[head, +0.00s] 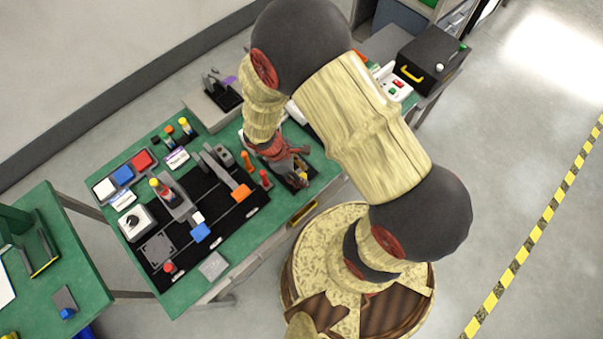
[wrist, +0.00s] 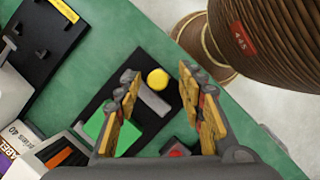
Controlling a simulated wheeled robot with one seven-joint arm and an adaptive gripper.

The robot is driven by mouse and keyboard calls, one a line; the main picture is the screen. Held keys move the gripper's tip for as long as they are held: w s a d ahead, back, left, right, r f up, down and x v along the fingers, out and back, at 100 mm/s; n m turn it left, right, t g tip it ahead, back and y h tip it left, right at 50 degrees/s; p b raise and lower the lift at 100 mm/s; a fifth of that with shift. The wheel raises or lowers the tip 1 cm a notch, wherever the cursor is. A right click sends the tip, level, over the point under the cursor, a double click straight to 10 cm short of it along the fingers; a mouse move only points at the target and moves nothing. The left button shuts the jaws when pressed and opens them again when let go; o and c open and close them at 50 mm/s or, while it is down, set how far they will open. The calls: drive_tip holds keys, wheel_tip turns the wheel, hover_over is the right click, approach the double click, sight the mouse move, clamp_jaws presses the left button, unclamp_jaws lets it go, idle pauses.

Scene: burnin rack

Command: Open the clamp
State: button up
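A black fixture plate (wrist: 152,120) lies on the green bench below my gripper in the wrist view. It carries a grey bar (wrist: 152,99) with a round yellow knob (wrist: 157,79) at its far end, which looks like the clamp and its handle. A bright green block (wrist: 104,122) sits on the plate, partly behind the left finger. My gripper (wrist: 158,76) is open and empty, with its fingers on either side of the knob. I cannot tell the height gap. In the head view my gripper (head: 291,160) hangs over this fixture (head: 298,184) and hides part of it.
Left of the fixture stand orange and red knobs (head: 246,160) and a black board with levers (head: 185,225). A white box with a purple label (wrist: 22,147) lies at lower left in the wrist view. A black case (head: 430,62) stands beyond my arm.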

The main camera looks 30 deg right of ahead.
drive_tip(key=v, duration=1.1)
drive_tip(key=shift+r, duration=0.4)
drive_tip(key=shift+w+a, duration=0.1)
drive_tip(key=s+d+r+m+t+y+b, duration=0.1)
drive_tip(key=r+m, duration=0.3)
drive_tip(key=r, duration=0.4)
drive_tip(key=s+d+r+m+t+y+b, duration=0.1)
drive_tip(key=s+r+m+t+b, duration=0.2)
drive_tip(key=r, duration=0.4)
drive_tip(key=s+d+r+m+t+y+b, duration=0.1)
drive_tip(key=s+r+m+t+y, duration=0.1)
drive_tip(key=r+m, duration=0.3)
wheel_tip(320, 180, up, 4)
drive_tip(key=shift+s+f+t+b, duration=0.15)
drive_tip(key=shift+s+t+b, duration=0.25)
drive_tip(key=shift+s+t, duration=0.4)
